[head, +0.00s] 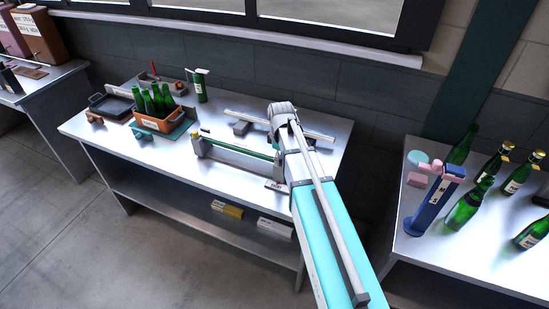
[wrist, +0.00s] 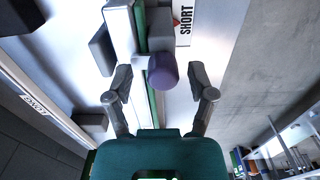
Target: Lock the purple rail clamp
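The purple rail clamp (wrist: 163,72) shows in the wrist view as a rounded purple knob at the end of a pale arm beside the green-striped rail (wrist: 146,60). My gripper (wrist: 161,78) is open, with one finger on each side of the knob and a gap visible on both sides. The knob lies between the fingers, near their tips. In the head view the rail (head: 240,150) lies on the metal bench, and my arm hides the clamp and gripper.
A label reading SHORT (wrist: 184,22) is beside the rail. On the bench stand an orange crate (head: 152,124) of green bottles, a dark tray (head: 112,107) and a single green bottle (head: 200,90). A second bench at right holds several bottles and a blue stand (head: 432,205).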

